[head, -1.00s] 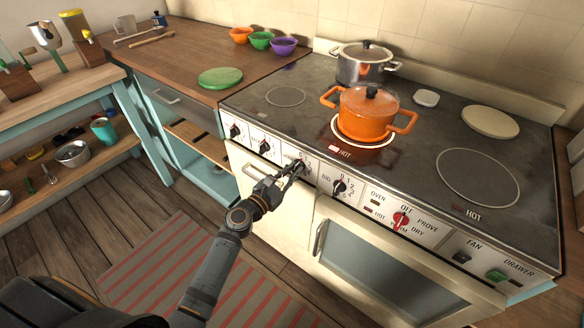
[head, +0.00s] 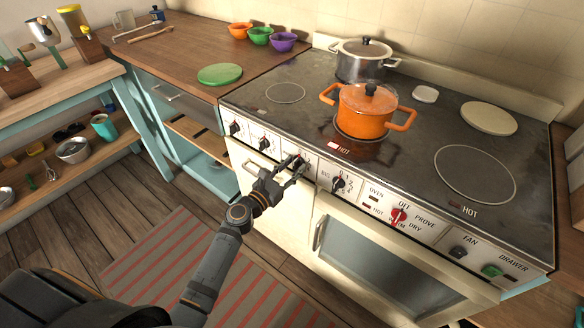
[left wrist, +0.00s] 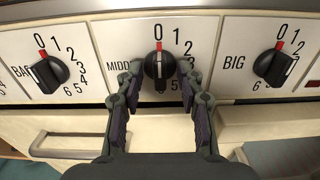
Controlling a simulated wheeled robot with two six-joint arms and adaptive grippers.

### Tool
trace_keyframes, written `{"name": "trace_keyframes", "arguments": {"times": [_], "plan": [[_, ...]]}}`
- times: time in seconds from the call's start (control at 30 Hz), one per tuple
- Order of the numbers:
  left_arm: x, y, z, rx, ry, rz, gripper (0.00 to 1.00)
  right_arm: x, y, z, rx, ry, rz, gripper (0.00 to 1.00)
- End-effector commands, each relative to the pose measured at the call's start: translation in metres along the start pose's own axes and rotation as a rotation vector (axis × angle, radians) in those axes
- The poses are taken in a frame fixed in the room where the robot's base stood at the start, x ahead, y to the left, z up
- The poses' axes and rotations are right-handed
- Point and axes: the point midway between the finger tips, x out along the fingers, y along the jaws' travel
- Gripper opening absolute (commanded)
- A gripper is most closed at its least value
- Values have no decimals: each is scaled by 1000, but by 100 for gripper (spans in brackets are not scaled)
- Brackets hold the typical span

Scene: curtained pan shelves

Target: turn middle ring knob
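The middle ring knob (left wrist: 159,66) is a black knob on the white front panel, labelled MIDDLE. Its pointer stands upright, in line with the red mark at 0. My left gripper (left wrist: 160,73) is open in the left wrist view, one finger on each side of the knob with small gaps. In the head view my left gripper (head: 292,170) reaches the panel and partly hides the knob. An orange pot (head: 365,110) stands on the middle ring (head: 350,134), which looks dark. A red HOT light (head: 333,145) is lit in front of it. My right gripper is not in view.
The BACK knob (left wrist: 46,73) and BIG knob (left wrist: 273,65) flank the middle knob. A red oven knob (head: 399,216) is farther right. Below are the oven door handle (head: 319,233) and pale drawer fronts. A steel pot (head: 364,60) stands behind the orange one.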

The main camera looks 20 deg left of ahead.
Motion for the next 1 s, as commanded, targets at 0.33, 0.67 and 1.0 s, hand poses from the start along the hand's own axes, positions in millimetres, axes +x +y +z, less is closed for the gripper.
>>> {"name": "trace_keyframes", "arguments": {"times": [0.33, 0.67, 1.0], "plan": [[-13, 0, -1, 1, 1, 0, 38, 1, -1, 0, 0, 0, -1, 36], [-20, 0, 0, 1, 0, 0, 38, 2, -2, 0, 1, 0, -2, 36], [-35, 0, -2, 2, 2, 0, 38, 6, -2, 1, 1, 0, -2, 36]]}}
